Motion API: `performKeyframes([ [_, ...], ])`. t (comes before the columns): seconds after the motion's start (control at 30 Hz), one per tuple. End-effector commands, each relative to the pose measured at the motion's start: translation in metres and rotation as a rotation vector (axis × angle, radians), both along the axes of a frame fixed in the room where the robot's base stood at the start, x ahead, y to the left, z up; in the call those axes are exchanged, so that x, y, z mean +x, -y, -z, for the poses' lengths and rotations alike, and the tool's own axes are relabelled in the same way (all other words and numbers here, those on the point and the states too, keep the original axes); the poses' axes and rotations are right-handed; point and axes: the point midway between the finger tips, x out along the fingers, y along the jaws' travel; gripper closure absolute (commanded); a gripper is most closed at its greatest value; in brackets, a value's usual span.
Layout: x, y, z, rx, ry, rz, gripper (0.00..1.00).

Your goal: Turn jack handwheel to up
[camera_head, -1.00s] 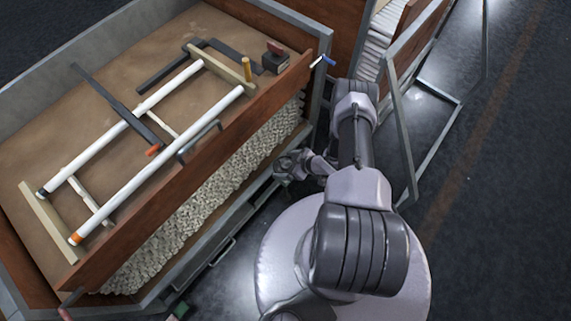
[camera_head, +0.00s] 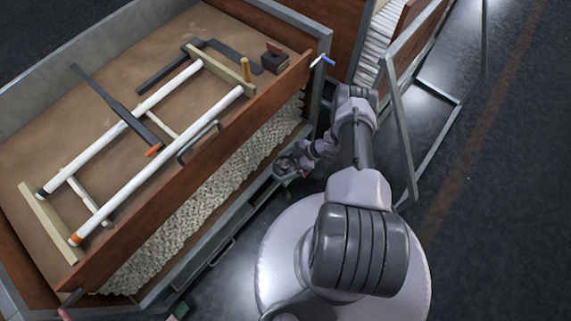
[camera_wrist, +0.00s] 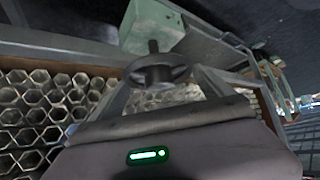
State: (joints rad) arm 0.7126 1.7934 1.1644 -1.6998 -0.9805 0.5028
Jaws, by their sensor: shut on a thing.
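The jack handwheel (camera_wrist: 157,71) is a dark round wheel on a short spindle, in the middle of the wrist view. Behind it is a pale green metal body (camera_wrist: 153,24), which looks like part of the jack. My gripper (camera_wrist: 163,80) has its two grey fingers on either side of the wheel and is shut on it. In the head view the handwheel (camera_head: 285,164) is small, low beside the bin's lower frame, at the end of my arm. The exact finger contact is partly hidden, and I cannot tell which way the jack is set.
A wooden bin (camera_head: 265,105) stands at left, with white tubes (camera_head: 160,165) and dark tools on top. Stacked hollow tube ends (camera_wrist: 40,115) fill the left of the wrist view. A metal frame (camera_head: 402,125) stands right of my arm. Dark floor (camera_head: 500,230) is open at right.

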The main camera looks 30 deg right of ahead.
Motion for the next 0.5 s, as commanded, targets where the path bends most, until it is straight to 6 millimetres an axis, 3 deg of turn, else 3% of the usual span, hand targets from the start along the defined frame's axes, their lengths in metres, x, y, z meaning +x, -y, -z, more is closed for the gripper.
performKeyframes([
  [0.37, 0.0017, -0.0017, -0.0014, 0.003, 0.003, -0.007, 0.50],
  [0.4, 0.0017, -0.0017, -0.0014, 0.003, 0.003, -0.007, 0.07],
  [0.43, 0.0016, -0.0016, -0.0013, 0.003, 0.003, -0.007, 0.01],
  [0.5, 0.0014, -0.0014, -0.0012, 0.002, 0.003, -0.007, 0.00],
])
